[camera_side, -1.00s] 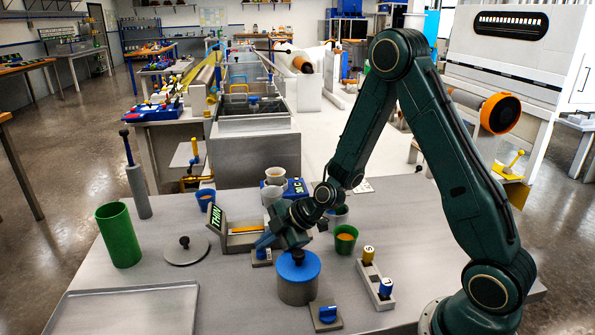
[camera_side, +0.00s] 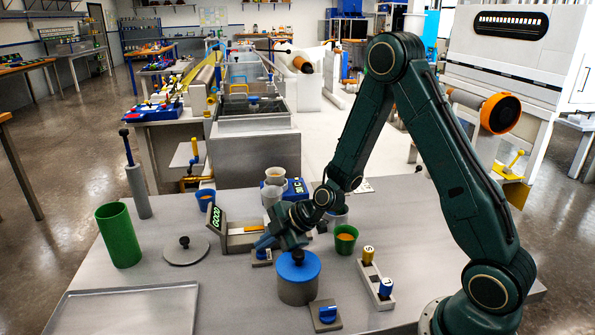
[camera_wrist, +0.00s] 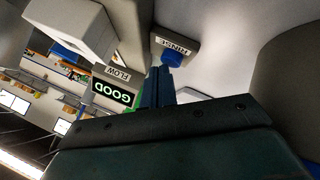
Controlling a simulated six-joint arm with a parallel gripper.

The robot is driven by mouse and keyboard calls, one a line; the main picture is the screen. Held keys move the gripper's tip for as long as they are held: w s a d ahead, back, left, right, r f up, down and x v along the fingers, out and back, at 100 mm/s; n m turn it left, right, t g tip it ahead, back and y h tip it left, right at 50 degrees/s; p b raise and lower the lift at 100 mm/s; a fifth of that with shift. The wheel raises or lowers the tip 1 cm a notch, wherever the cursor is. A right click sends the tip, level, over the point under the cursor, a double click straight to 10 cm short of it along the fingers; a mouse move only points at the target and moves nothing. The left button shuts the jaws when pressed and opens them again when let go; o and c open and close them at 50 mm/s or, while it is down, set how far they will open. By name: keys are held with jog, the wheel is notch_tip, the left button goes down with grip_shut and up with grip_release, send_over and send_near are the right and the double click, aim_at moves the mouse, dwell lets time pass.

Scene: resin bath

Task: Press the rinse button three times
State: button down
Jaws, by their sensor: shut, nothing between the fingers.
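The rinse button is a blue cap (camera_wrist: 174,56) on a grey block labelled RINSE (camera_wrist: 176,43) in the wrist view. In the side view its grey base (camera_side: 262,262) shows just below my fingers, and the cap is mostly hidden. My gripper (camera_side: 262,243) is shut and empty, its blue fingers angled down at the button. In the wrist view the fingers (camera_wrist: 158,72) end right beside the blue cap. I cannot tell whether they touch it. A tilted display (camera_side: 217,216) reads GOOD in green; it also shows in the wrist view (camera_wrist: 115,91) by a FLOW label.
A blue-lidded grey pot (camera_side: 298,282) stands close in front of my gripper. A green cup (camera_side: 345,241) and a block with yellow and blue knobs (camera_side: 375,278) are to the right. A round lid (camera_side: 185,251), green cylinder (camera_side: 119,236) and tray (camera_side: 125,312) are left.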

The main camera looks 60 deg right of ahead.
jog(key=shift+s+a+f, duration=0.15)
jog(key=shift+s+f, duration=0.1)
jog(key=shift+s, duration=0.15)
jog(key=shift+s+a+r, duration=0.15)
jog(key=shift+r, duration=0.85)
jog(key=shift+r, duration=2.5)
dwell(0.8)
notch_tip(320, 180, up, 4)
send_over(266, 253)
jog(key=shift+r, duration=0.1)
